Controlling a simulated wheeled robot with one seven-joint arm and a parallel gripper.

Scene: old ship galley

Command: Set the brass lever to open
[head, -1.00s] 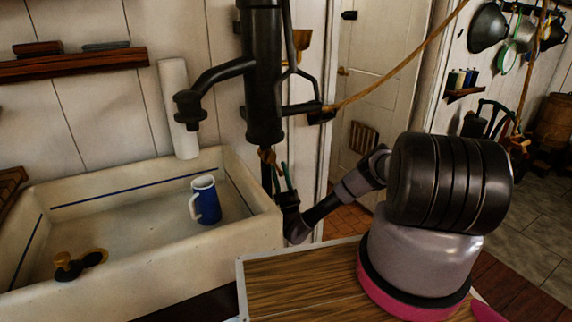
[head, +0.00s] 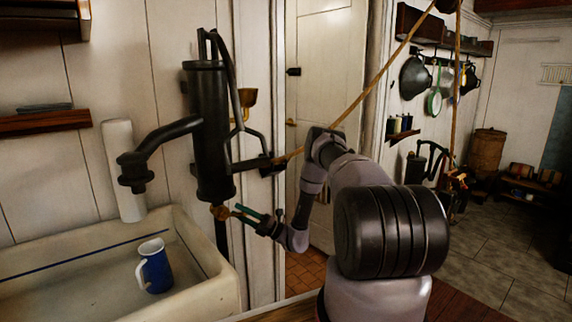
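A small brass fitting (head: 220,212), which looks like the brass lever, sits at the foot of the black hand pump (head: 211,130). Its exact setting is too small to make out. My gripper (head: 238,211), with green fingers, reaches in from the right and points left at the brass fitting. The fingertips are very close to it; I cannot tell whether they touch it. Two finger lines show, but whether they are apart or closed on part of the lever is unclear.
A white sink (head: 205,262) stands below the pump spout, with a blue and white mug (head: 154,268) in it. A rope (head: 372,80) runs from the pump area up to the right. A door (head: 325,70) stands behind my arm.

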